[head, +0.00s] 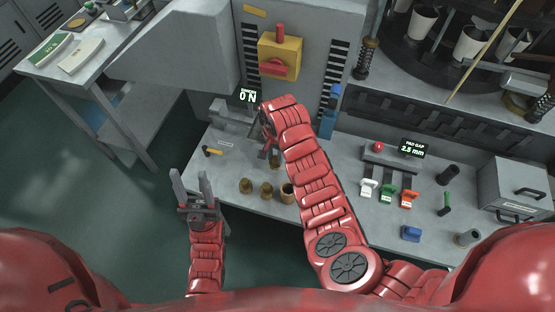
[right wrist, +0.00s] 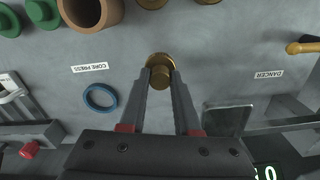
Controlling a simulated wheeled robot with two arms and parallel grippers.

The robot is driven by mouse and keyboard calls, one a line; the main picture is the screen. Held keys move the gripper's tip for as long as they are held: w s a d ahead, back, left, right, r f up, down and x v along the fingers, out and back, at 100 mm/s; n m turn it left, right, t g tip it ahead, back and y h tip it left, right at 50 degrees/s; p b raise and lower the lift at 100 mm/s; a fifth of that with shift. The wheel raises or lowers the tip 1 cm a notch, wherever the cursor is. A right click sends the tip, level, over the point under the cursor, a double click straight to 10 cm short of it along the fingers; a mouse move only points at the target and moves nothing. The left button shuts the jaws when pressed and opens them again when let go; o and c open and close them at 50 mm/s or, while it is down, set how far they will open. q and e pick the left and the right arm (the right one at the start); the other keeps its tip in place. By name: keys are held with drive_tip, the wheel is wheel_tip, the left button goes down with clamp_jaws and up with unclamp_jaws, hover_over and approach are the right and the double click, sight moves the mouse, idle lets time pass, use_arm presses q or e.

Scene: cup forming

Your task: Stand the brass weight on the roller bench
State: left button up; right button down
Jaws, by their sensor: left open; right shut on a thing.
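My right gripper (right wrist: 160,82) is shut on a brass weight (right wrist: 160,60), a short knobbed cylinder, over the grey bench top. In the head view the brass weight (head: 275,161) is partly hidden by my right gripper (head: 269,148). I cannot tell whether its base touches the bench. The grey bench (head: 225,169) carries a "DANCER" label (right wrist: 268,74) and a "CORE PRESS" label (right wrist: 90,67). Two more brass pieces (head: 245,186) stand near the front edge. My left gripper (head: 192,190) is open and empty in front of the bench, over the floor.
A brown hollow cylinder (head: 287,191) stands beside the brass pieces. A blue ring (right wrist: 100,97) lies near the held weight. A yellow-handled part (head: 211,151) is at the left. A display (head: 248,97) reads 0 N. Coloured clips (head: 387,193) and a grey box (head: 514,186) are at right.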

sight(275, 164)
drive_tip(key=shift+f+p, duration=0.35)
drive_tip(key=shift+f, duration=1.75)
drive_tip(key=shift+f, duration=0.15)
drive_tip(key=c, duration=0.6)
unclamp_jaws()
